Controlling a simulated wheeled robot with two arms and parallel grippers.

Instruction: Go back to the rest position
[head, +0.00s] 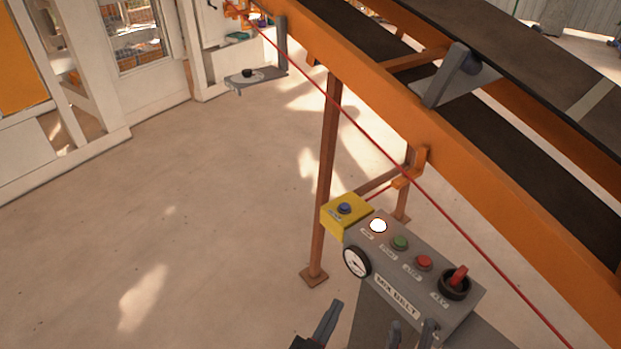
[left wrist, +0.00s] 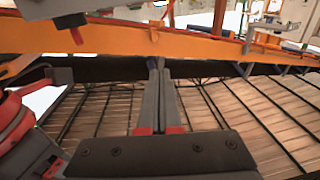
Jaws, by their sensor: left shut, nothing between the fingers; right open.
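My left gripper (head: 328,322) is at the bottom of the head view, low and left of the grey control box. Its fingers are shut with nothing between them; the left wrist view shows them side by side (left wrist: 161,66). My right gripper (head: 411,332) is at the bottom edge, in front of the control box's lower face. Its two fingers stand apart and look empty. Most of both grippers is cut off by the frame. The control box (head: 372,252) carries a lit white lamp (head: 378,226), a green button (head: 400,243), a red button (head: 424,262) and a red-handled switch (head: 458,277).
A yellow box (head: 341,217) with a blue button adjoins the control box. An orange conveyor frame (head: 385,107) with a dark belt crosses the right side, with a red cord (head: 350,118) along it and an orange leg (head: 323,185). The floor (head: 150,210) at left is clear.

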